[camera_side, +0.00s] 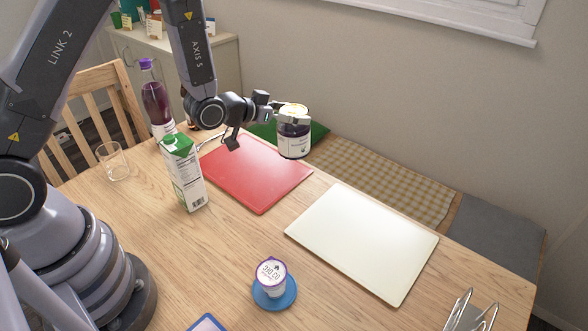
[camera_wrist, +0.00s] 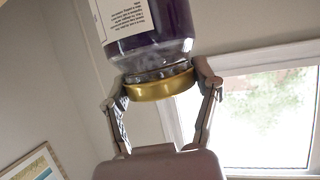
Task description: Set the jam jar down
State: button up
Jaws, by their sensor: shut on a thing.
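The jam jar (camera_side: 293,140) has dark purple contents, a pale label and a gold lid. It looks upright in the side view, by the back edge of the red board (camera_side: 256,178). I cannot tell whether its base touches anything. My gripper (camera_side: 290,117) reaches it from the left, high on the jar. In the wrist view the two fingers of my gripper (camera_wrist: 162,82) are shut on either side of the gold lid (camera_wrist: 160,84). The purple glass (camera_wrist: 155,45) and part of the label (camera_wrist: 125,17) show beyond it; the jar's far end is out of frame.
A white board (camera_side: 363,240) lies to the right, with a metal rack (camera_side: 470,312) beyond it. A carton (camera_side: 184,172), bottle (camera_side: 155,98) and glass (camera_side: 113,161) stand left. A small cup (camera_side: 271,274) sits on a blue coaster (camera_side: 275,300) in front. The red and white boards look bare.

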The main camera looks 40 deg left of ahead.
jog(key=a+n+y, duration=0.2)
jog(key=a+y, duration=0.1)
jog(key=a, duration=0.5)
jog(key=shift+s+r+n, duration=0.35)
jog(key=shift+s+n, duration=0.05)
jog(key=shift+s, duration=0.05)
jog(key=w+a+n+g+y, duration=0.2)
jog(key=a+n+y, duration=0.55)
jog(key=a, duration=0.65)
jog(key=s+a+n+g+y, duration=0.6)
jog(key=s+a+n+g, duration=0.15)
jog(key=a, duration=0.35)
jog(key=s+a+f+n+g+h, duration=0.1)
jog(key=s+f+n+g+h, duration=0.1)
jog(key=s+n+g, duration=0.4)
jog(key=s+a+f+n+g+h, duration=0.1)
jog(key=s+a+f+n+g, duration=0.1)
jog(key=s+n+g, duration=0.4)
jog(key=s+d+f+n+g+h, duration=0.3)
jog(key=d+f+n+g+h, duration=0.1)
jog(key=f, duration=0.5)
jog(key=shift+s+d+f+h, duration=0.2)
jog(key=shift+f+h, duration=0.2)
jog(key=shift+h, duration=0.25)
jog(key=shift+f, duration=0.6)
jog(key=o, duration=1.3)
